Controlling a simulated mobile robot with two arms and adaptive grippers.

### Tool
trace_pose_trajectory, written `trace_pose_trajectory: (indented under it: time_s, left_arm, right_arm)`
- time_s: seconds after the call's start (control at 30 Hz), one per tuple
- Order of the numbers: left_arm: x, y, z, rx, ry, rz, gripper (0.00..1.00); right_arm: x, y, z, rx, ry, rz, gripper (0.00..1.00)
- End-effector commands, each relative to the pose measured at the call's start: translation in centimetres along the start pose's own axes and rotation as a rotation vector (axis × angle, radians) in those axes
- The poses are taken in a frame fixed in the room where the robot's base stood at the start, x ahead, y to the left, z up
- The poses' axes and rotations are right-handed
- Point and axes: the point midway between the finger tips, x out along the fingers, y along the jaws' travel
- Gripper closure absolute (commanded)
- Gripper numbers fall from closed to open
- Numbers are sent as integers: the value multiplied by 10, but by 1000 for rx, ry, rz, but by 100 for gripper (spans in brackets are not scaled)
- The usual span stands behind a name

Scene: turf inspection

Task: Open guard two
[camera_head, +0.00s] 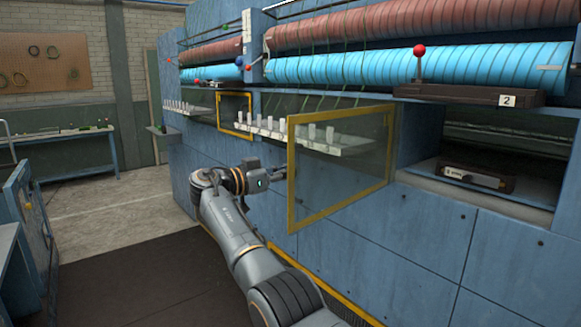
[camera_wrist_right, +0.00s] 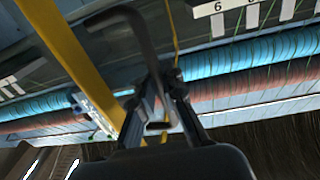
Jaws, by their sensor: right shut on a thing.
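Guard two, taken to be the large clear panel in a yellow frame (camera_head: 340,168), stands swung out from the blue machine beside the "2" plate (camera_head: 507,100). Its near-left edge juts into the aisle. My right gripper (camera_head: 280,171) is at that left edge, and its fingers are mostly hidden by my wrist and the frame. In the right wrist view the gripper (camera_wrist_right: 160,126) is shut on a dark bent handle (camera_wrist_right: 135,22) beside the yellow frame bar (camera_wrist_right: 85,65). My left gripper is not in view.
A smaller yellow-framed guard (camera_head: 235,113) is farther along the machine. Blue and red-brown rollers (camera_head: 420,62) run above. A dark block (camera_head: 478,178) lies in the open bay at right. Free floor (camera_head: 115,212) lies left of my arm, up to a blue cabinet (camera_head: 28,215).

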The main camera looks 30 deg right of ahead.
Motion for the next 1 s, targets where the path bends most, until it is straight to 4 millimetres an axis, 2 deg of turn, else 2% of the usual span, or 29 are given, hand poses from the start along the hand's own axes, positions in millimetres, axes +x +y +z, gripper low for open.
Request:
trace_pose_trajectory:
  time_s: [0.03, 0.6, 0.63, 0.73, 1.0]
  left_arm:
    - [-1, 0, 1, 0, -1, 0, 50]
    - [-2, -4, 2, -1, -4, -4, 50]
    - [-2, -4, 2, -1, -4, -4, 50]
    - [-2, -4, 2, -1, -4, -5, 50]
    - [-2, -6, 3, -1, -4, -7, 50]
  right_arm:
    - [-2, -1, 5, -10, -6, 2, 100]
    - [-1, -1, 6, -8, -8, 15, 100]
    - [-1, -1, 6, -8, -8, 15, 90]
    - [-1, -1, 5, -7, -6, 15, 69]
    - [0, -1, 2, -3, -3, 17, 67]
